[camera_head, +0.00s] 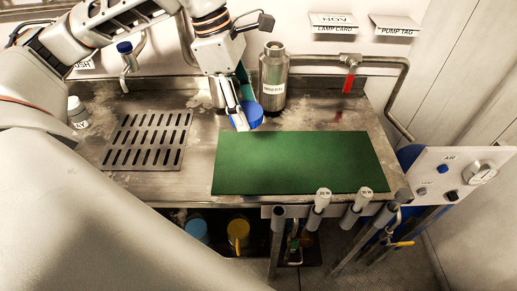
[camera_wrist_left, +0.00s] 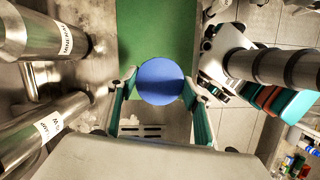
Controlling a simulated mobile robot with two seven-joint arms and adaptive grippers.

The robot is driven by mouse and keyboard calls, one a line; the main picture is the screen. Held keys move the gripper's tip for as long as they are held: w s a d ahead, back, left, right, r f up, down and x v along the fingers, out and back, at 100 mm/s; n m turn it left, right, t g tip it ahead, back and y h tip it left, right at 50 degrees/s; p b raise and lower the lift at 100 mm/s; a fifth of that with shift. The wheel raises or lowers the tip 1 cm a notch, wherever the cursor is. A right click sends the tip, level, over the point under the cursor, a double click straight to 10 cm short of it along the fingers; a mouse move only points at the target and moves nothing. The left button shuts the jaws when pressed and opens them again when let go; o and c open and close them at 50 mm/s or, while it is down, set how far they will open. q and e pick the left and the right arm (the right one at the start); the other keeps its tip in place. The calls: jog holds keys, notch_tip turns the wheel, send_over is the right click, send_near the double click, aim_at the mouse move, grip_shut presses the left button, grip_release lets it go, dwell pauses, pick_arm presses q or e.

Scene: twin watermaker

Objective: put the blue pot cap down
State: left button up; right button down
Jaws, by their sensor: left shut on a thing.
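The blue pot cap (camera_head: 254,114) is a round blue disc. It also shows in the left wrist view (camera_wrist_left: 160,82), between the two green-padded fingers. My left gripper (camera_head: 242,112) is shut on the cap and holds it by the back left edge of the green mat (camera_head: 300,165). In the left wrist view the gripper (camera_wrist_left: 159,96) has a finger on each side of the cap, with the mat (camera_wrist_left: 155,30) beyond. The gap between cap and worktop cannot be told. My right gripper is not in view.
A labelled steel bottle (camera_head: 274,78) stands close behind the cap; a second steel vessel (camera_head: 217,92) is partly hidden by my gripper. A slotted drain plate (camera_head: 146,140) lies left, near a tap (camera_head: 128,62). The green mat is bare. Grey levers (camera_head: 322,200) stand at the front edge.

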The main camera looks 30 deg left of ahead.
aim_at(251, 159)
pick_arm(q)
notch_tip(251, 159, down, 14)
jog(key=shift+f, duration=0.2)
dwell(0.4)
jog(key=shift+b, duration=0.3)
jog(key=o, duration=1.4)
jog(key=shift+f, duration=0.1)
jog(key=shift+c, duration=0.2)
jog(key=shift+w, duration=0.1)
jog(key=v, duration=1.2)
